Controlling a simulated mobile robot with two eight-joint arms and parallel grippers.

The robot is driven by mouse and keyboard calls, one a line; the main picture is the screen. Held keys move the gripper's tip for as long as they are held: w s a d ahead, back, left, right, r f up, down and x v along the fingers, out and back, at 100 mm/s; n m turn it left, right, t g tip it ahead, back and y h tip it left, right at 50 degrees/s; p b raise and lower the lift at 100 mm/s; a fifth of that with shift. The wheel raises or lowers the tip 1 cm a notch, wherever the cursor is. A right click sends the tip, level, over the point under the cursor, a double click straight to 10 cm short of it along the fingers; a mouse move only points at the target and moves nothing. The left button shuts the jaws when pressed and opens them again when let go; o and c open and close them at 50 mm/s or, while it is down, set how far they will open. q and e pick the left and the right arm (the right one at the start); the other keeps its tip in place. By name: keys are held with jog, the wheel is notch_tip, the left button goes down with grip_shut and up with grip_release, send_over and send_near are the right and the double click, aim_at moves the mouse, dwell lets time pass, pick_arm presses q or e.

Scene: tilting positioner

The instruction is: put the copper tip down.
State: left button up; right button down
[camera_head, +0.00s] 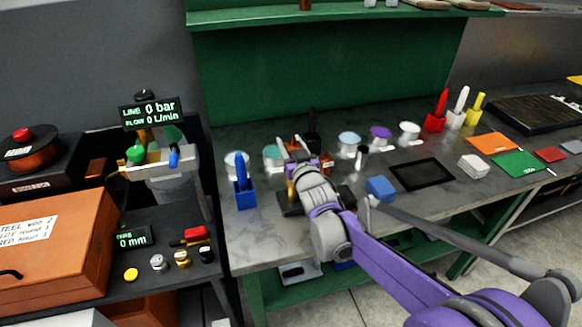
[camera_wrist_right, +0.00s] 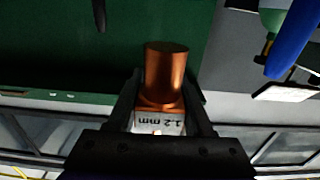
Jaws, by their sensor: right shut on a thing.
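The copper tip (camera_wrist_right: 165,72) is a short copper-coloured cylinder with a white "1.2 mm" label (camera_wrist_right: 158,122) at its base. In the right wrist view it sits between the two dark fingers of my right gripper (camera_wrist_right: 163,95), which is shut on it. In the head view my right gripper (camera_head: 294,150) is over the back left part of the grey bench (camera_head: 245,236), among the cups. My left gripper is not in view.
Several lidded cups, among them a purple-topped one (camera_head: 380,133), stand along the bench. A blue holder (camera_head: 244,197) is left of my wrist, and a blue block (camera_head: 380,188) and a black square frame (camera_head: 421,174) are to its right. Bare bench shows at the front left.

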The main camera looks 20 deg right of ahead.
jog(key=shift+f, duration=2.9)
jog(key=shift+f+b, duration=0.15)
jog(key=shift+b, duration=0.15)
jog(key=c, duration=0.8)
grip_release()
jog(key=shift+f, duration=0.15)
jog(key=o, duration=0.5)
